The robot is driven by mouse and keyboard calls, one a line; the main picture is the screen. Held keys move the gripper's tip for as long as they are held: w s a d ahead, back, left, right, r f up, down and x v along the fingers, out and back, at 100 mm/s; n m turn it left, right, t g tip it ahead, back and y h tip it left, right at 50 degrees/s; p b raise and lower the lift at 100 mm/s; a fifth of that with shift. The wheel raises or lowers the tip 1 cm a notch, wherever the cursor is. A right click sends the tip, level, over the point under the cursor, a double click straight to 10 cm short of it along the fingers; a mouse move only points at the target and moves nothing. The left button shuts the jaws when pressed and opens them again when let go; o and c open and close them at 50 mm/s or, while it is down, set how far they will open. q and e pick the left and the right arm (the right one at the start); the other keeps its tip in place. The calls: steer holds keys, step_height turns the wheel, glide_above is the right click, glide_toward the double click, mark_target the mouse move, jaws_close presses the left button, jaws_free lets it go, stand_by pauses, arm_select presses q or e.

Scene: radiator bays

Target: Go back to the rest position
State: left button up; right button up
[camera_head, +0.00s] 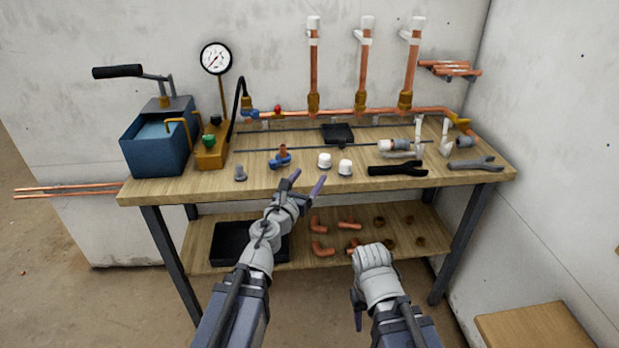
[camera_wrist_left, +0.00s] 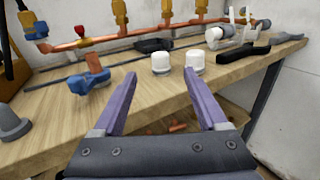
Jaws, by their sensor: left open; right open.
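My left gripper (camera_head: 308,184) is open and empty in front of the workbench's (camera_head: 255,183) front edge. Its two purple fingers also show in the left wrist view (camera_wrist_left: 160,98), with nothing between them. Two white caps (camera_head: 324,160) stand on the bench just beyond the fingertips, and they also show in the left wrist view (camera_wrist_left: 161,62). A blue valve with a copper stub (camera_head: 280,158) lies to their left. My right gripper (camera_head: 358,300) is low in front of the bench, pointing down; its fingers are mostly hidden behind the wrist.
A blue pump box (camera_head: 155,145) and a gauge (camera_head: 215,58) stand at the bench's left. Black pliers (camera_head: 398,169) and grey pliers (camera_head: 476,163) lie at the right. Copper fittings (camera_head: 322,249) and a black tray (camera_head: 222,243) lie on the lower shelf. A wooden box (camera_head: 535,328) is at lower right.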

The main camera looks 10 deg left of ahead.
arm_select(q)
steer(key=a+r+n+g+y+p, duration=0.1)
steer(key=a+r+n+y+p, duration=0.2)
steer(key=n, duration=0.4)
steer(key=a+r+n+y+p, duration=0.1)
steer(key=r+n+y+p, duration=0.25)
steer(key=n+p, duration=0.3)
steer(key=s+d+f+n+g+p, duration=0.1)
steer(key=s+d+n+g+p, duration=0.2)
steer(key=s+n, duration=0.4)
steer(key=s+d+f+n+g+h+p, duration=0.1)
steer(key=s+d+f+n+g+p, duration=0.1)
steer(key=s+d+n+g+p, duration=0.2)
steer(key=s+d+f+n+g+p, duration=0.1)
steer(key=s+d+n+g+p, duration=0.3)
steer(key=s, duration=0.9)
steer(key=n+g+p, duration=0.3)
steer(key=n+g, duration=0.2)
steer(key=n, duration=0.1)
steer(key=shift+s+f+g, duration=0.2)
steer(key=shift+f+g, duration=0.1)
steer(key=shift+g, duration=0.1)
